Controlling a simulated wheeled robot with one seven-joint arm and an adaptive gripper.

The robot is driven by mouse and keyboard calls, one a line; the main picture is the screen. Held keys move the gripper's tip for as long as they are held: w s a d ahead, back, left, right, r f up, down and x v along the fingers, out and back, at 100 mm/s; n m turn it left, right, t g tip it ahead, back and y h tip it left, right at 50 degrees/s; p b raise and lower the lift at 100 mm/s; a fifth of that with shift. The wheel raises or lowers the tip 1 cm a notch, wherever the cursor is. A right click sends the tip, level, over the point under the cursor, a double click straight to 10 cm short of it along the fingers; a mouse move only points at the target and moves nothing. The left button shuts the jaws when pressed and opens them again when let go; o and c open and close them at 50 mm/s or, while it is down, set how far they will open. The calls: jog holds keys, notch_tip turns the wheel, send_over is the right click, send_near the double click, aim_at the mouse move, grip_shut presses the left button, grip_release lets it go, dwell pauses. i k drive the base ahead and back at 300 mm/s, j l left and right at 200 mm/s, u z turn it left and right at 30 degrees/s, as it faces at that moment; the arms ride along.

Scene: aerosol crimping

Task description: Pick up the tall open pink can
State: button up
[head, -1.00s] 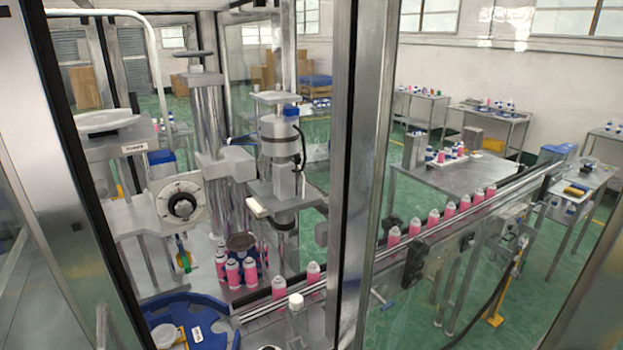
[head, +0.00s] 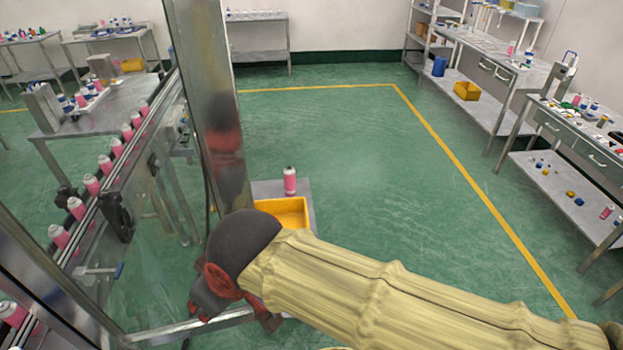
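A pink can (head: 290,181) with a pale top stands upright on a small grey stand (head: 309,200), just behind a yellow bin. It is too small to tell whether its top is open. My arm, in a beige sleeve, reaches in from the lower right. Its dark and red end, my gripper (head: 236,298), is in front and to the left of the yellow bin, apart from the can. The fingers are partly hidden, and I cannot tell whether they are open or shut.
The yellow bin (head: 284,212) is partly hidden by my arm. A metal post (head: 216,130) and glass stand left of the stand. Beyond them a conveyor (head: 140,145) carries a row of pink cans. Benches line the right wall. The green floor behind the stand is clear.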

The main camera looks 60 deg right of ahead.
aim_at(289, 180)
jog(key=k+z, duration=0.1)
jog(key=z, duration=1.05)
jog(key=i+j+z, duration=0.15)
jog(key=z, duration=0.3)
jog(key=i+l, duration=0.15)
jog(key=l, duration=0.25)
jog(key=i+l+u, duration=0.15)
jog(key=l, duration=0.2)
jog(key=i+l+u, duration=0.2)
jog(key=i+l, duration=0.45)
jog(key=i+l+u, duration=0.2)
jog(key=i+l, duration=0.45)
jog(key=l, duration=0.15)
